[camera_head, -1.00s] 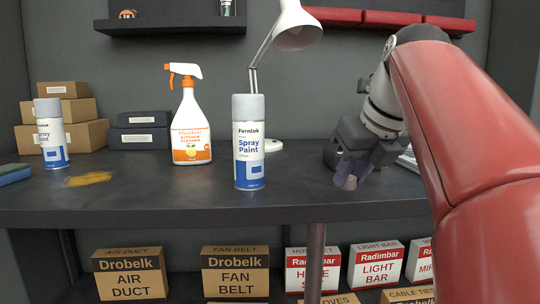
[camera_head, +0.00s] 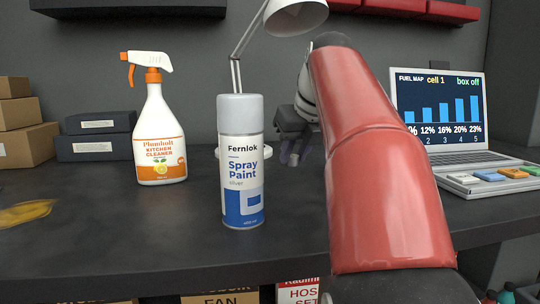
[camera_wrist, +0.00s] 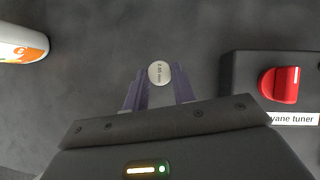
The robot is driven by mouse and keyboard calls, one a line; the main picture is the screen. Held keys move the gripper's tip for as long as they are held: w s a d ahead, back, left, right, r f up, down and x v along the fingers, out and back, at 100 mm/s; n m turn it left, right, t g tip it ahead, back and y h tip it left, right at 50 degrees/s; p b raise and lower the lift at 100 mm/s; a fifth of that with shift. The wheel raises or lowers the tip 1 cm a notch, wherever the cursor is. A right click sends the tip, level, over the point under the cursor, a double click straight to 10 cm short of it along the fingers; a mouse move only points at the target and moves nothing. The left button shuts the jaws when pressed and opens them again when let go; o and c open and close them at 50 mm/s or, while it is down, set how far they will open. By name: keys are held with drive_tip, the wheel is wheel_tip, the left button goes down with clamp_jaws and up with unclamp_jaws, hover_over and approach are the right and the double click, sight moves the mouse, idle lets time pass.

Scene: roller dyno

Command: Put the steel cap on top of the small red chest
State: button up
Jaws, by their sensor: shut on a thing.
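The steel cap (camera_wrist: 159,73) is a small pale round disc with tiny print in the wrist view. My gripper (camera_wrist: 158,90) is shut on it, with a purple finger on either side. In the head view my gripper (camera_head: 294,154) is over the bench, behind and right of the spray can, and partly hidden by my red arm. I cannot make out a small red chest on the bench in either current view.
A silver spray paint can (camera_head: 241,165) and a cleaner bottle (camera_head: 158,130) stand on the dark bench (camera_head: 110,235). A laptop (camera_head: 440,110) is at the right. The wrist view shows a dark tuner box (camera_wrist: 245,75) with a red knob (camera_wrist: 280,84).

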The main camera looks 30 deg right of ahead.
drive_tip(key=p, duration=0.1)
hover_over(275, 170)
drive_tip(key=s, duration=0.2)
drive_tip(key=shift+d, duration=0.1)
drive_tip(key=shift+f+b, duration=0.75)
drive_tip(key=shift+f, duration=1)
drive_tip(key=shift+f, duration=0.2)
drive_tip(key=o, duration=1)
drive_tip(key=shift+r, duration=0.1)
